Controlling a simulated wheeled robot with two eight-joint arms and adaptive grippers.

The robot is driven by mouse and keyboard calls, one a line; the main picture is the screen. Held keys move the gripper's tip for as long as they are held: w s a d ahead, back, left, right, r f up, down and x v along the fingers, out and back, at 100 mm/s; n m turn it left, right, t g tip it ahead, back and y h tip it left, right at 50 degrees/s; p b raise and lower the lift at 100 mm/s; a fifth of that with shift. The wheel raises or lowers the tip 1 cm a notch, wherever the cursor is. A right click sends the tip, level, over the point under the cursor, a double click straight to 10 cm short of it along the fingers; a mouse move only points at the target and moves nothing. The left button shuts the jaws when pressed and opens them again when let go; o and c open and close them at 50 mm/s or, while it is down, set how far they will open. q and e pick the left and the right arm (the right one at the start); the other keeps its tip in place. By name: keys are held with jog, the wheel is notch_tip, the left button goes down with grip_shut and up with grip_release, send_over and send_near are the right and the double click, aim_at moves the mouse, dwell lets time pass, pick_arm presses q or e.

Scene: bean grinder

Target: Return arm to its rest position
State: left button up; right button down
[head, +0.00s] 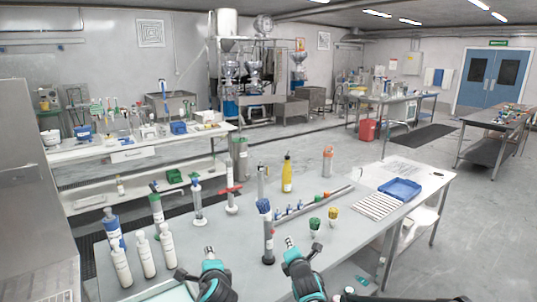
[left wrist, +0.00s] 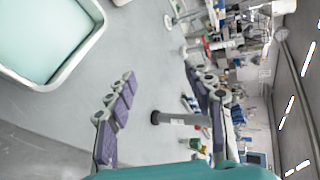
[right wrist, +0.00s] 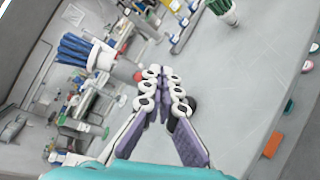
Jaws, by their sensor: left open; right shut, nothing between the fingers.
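My left gripper (head: 208,262) is at the bottom centre of the head view, low over the near table edge. In the left wrist view its purple fingers (left wrist: 158,75) are spread, with nothing held between them. My right gripper (head: 290,243) is to its right, also near the front edge. In the right wrist view its fingertips (right wrist: 163,73) meet, and it holds nothing. A dark upright cylinder with a blue top (head: 267,236) stands on the table between and beyond the two grippers. It lies sideways across the left wrist view (left wrist: 182,118).
White bottles (head: 144,254) stand at the left of the grey table (head: 215,225). A yellow bottle (head: 287,174), green and yellow-topped cups (head: 331,217) and a blue tray (head: 400,189) are farther back. A pale tray (left wrist: 52,35) is near my left gripper.

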jog(key=s+d+r+m+g+h, duration=0.1)
jog(key=s+d+r+m+g, duration=0.1)
jog(key=s+d+m, duration=0.5)
jog(key=s+d+r+m+g+h, duration=0.15)
jog(key=s+m, duration=0.35)
jog(key=s, duration=0.5)
pick_arm(q)
jog(key=s+f+n+g+h, duration=0.2)
jog(key=s+n, duration=0.6)
jog(key=s, duration=0.6)
jog(key=s+f+n+g+h, duration=0.2)
jog(key=s+n, duration=0.6)
jog(key=s, duration=0.6)
notch_tip(320, 180, down, 2)
jog(key=shift+s+f+g, duration=0.15)
jog(key=shift+f+g, duration=0.05)
jog(key=shift+g, duration=0.4)
pick_arm(e)
jog(key=s+d+f+m+g, duration=0.1)
jog(key=s+m, duration=0.5)
jog(key=s, duration=0.6)
jog(key=s+d+f+m+g, duration=0.1)
jog(key=s+f+m+g, duration=0.3)
jog(key=s, duration=0.9)
jog(key=f+m+y, duration=0.1)
jog(key=m, duration=0.2)
jog(key=shift+f, duration=0.2)
